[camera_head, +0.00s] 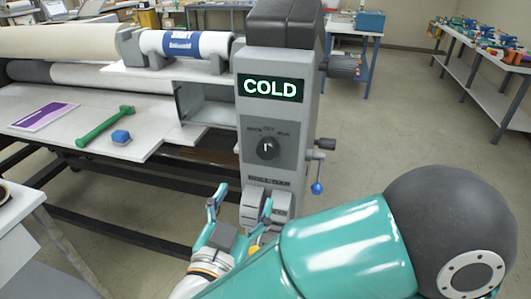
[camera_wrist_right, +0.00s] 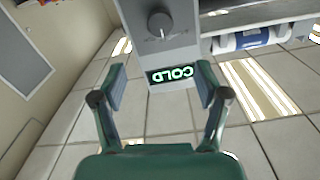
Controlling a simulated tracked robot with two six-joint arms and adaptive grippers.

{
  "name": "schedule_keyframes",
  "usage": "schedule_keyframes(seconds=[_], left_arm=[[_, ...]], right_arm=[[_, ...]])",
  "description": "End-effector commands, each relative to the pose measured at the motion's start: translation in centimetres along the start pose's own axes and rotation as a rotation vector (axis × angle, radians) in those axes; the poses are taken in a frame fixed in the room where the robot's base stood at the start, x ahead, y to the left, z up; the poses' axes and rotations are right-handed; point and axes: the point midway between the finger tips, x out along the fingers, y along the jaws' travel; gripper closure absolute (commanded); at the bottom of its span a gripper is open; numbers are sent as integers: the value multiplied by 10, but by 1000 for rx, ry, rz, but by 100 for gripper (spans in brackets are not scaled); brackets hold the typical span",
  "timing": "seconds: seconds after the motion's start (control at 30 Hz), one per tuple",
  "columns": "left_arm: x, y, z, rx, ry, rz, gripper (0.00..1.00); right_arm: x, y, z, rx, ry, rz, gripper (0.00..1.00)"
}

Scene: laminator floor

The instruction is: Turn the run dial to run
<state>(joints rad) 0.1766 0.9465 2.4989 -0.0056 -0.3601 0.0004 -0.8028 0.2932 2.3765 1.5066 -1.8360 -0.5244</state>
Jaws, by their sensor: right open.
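The run dial (camera_head: 267,149) is a round dark knob on the front of the grey machine column, under a green-lit COLD display (camera_head: 271,87). Its white mark points roughly up, toward the middle label; the small lettering is hard to read. My right gripper (camera_head: 242,205) is open and empty, below and a little left of the dial, apart from it. In the right wrist view, the dial (camera_wrist_right: 160,21) appears upside down beyond my open fingers (camera_wrist_right: 161,85), near the top edge. My left gripper is not in view.
Grey rocker-like parts (camera_head: 267,203) sit on the column below the dial. A lever with a blue knob (camera_head: 317,188) sticks out at its right. Open floor lies right.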

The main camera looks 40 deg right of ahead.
Motion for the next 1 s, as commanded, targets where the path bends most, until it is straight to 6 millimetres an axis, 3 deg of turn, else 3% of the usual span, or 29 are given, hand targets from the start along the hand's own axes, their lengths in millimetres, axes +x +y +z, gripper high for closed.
schedule_keyframes(seconds=[0.6, 0.8, 1.0], left_arm=[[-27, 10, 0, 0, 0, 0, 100], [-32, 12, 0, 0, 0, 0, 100], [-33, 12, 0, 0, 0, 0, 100]], right_arm=[[124, 0, -2, -1, -1, 4, 26], [148, -1, 0, -1, -2, 0, 26], [156, 0, 1, -1, -1, -2, 26]])
